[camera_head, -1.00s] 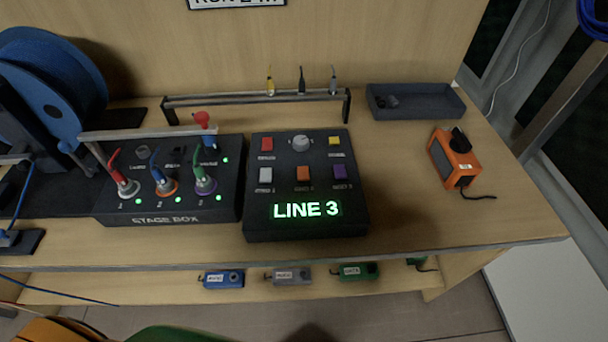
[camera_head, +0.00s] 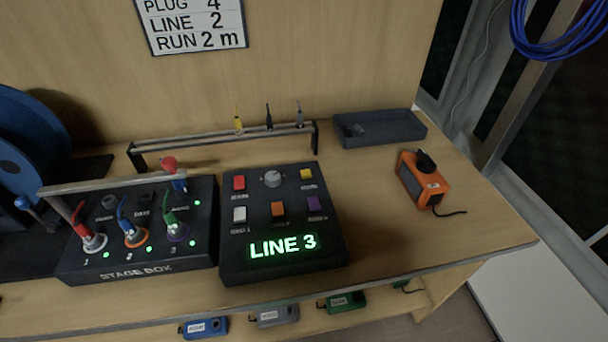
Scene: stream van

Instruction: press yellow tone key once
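The yellow key (camera_head: 306,173) is the small square key at the top right of a black control box (camera_head: 284,267) on the bench. A white key (camera_head: 239,214), an orange key (camera_head: 278,209) and a purple key (camera_head: 314,203) form the lower row. The box's display (camera_head: 283,246) reads "LINE 3" in green. The yellow key's label is too small to read. Neither of my grippers is in view.
The stage box (camera_head: 137,273) with coloured plugs and a metal bar stands left. A rack (camera_head: 225,137) with several small plugs is behind. A grey tray (camera_head: 379,129) and an orange device (camera_head: 422,181) are at right. A wall sign (camera_head: 193,24) reads "PLUG 4, LINE 2, RUN 2 m".

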